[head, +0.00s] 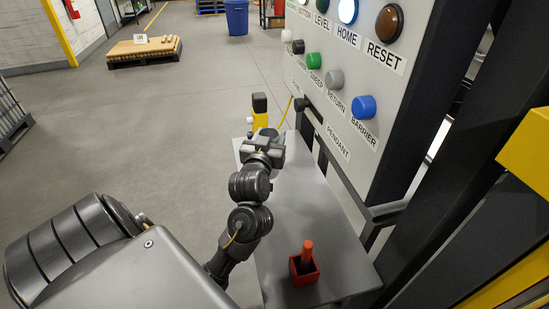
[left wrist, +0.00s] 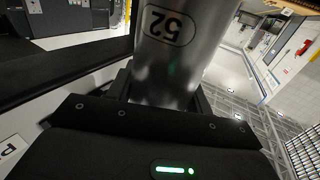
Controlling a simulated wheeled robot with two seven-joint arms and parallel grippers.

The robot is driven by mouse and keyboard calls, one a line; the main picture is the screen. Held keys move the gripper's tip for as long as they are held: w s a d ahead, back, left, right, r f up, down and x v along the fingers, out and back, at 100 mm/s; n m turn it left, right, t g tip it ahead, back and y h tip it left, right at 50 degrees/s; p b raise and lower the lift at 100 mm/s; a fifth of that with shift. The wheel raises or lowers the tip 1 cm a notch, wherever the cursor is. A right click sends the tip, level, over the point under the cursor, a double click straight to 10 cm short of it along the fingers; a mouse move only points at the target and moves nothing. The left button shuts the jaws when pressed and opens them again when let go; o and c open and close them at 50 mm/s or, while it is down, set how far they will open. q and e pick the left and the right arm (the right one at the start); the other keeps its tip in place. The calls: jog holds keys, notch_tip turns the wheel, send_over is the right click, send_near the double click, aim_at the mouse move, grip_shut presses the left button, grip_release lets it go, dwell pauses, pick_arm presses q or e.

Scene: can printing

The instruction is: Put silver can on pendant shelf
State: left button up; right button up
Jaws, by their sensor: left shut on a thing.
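The silver can (left wrist: 172,60), marked 52, fills the upper middle of the left wrist view between my gripper's fingers. My left gripper (left wrist: 155,92) is shut on it. In the head view my left gripper (head: 266,146) is over the far part of a grey shelf (head: 310,220) below the panel marked PENDANT. The can cannot be made out there, and whether it touches the shelf cannot be told. My right gripper is not in view.
A red holder (head: 304,276) with an orange stick stands at the shelf's near end. A yellow and black object (head: 260,110) is just beyond my gripper. The button panel (head: 355,75) and dark frame posts bound the right side. The shelf's middle is clear.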

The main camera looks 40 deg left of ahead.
pick_arm(q)
jog(key=w+a+f, duration=0.2)
jog(key=w+f, duration=0.1)
jog(key=f, duration=0.5)
jog(key=shift+w+f, duration=0.25)
jog(key=shift+w, duration=0.05)
jog(key=shift+f, duration=0.1)
jog(key=o, duration=1.2)
